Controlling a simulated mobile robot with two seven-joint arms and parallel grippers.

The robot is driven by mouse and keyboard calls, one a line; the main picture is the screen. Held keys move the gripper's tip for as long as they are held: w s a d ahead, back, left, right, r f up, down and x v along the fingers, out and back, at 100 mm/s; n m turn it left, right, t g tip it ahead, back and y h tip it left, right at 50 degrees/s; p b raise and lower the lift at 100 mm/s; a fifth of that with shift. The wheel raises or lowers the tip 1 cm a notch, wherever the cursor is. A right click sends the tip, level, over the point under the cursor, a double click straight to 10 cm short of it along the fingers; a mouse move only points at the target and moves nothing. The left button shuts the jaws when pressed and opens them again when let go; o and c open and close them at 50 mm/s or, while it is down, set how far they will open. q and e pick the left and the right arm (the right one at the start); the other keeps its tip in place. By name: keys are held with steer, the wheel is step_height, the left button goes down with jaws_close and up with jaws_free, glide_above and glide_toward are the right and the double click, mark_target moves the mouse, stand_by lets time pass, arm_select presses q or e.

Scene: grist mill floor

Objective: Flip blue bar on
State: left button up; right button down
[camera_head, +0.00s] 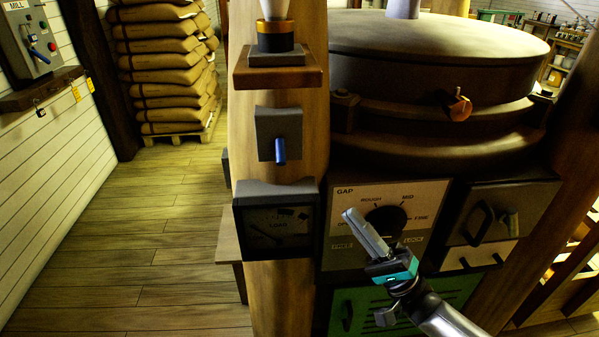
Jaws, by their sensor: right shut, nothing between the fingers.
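A blue bar (280,150) sticks out of a dark grey plate (265,128) on the wooden post, its tip hanging downward. A second blue bar (39,55) slants across the grey MILL box (24,38) on the left wall. My right gripper (352,216) comes in from the lower right with its fingers shut and empty. In the picture it is below and right of the post's blue bar, apart from it, in front of the GAP panel. My left gripper is out of view.
A gauge box (277,215) sits on the post below the plate, and a small wooden shelf (278,77) with a lamp-like fitting above it. The GAP panel (345,190) has a black dial (385,220). The round mill housing (430,65) stands behind. Stacked sacks (165,65) are back left; the left floor is clear.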

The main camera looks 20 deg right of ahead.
steer(key=p, duration=0.2)
glide_toward(284, 151)
steer(key=w+a+r, duration=0.1)
steer(key=w+r, duration=0.2)
steer(key=w, duration=0.1)
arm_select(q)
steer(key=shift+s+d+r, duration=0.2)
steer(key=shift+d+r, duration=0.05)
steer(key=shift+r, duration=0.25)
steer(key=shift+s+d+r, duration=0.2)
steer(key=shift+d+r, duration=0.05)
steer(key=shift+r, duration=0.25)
arm_select(e)
steer(key=shift+w+a+r, duration=0.1)
steer(key=shift+a+r, duration=0.05)
steer(key=shift+a, duration=0.5)
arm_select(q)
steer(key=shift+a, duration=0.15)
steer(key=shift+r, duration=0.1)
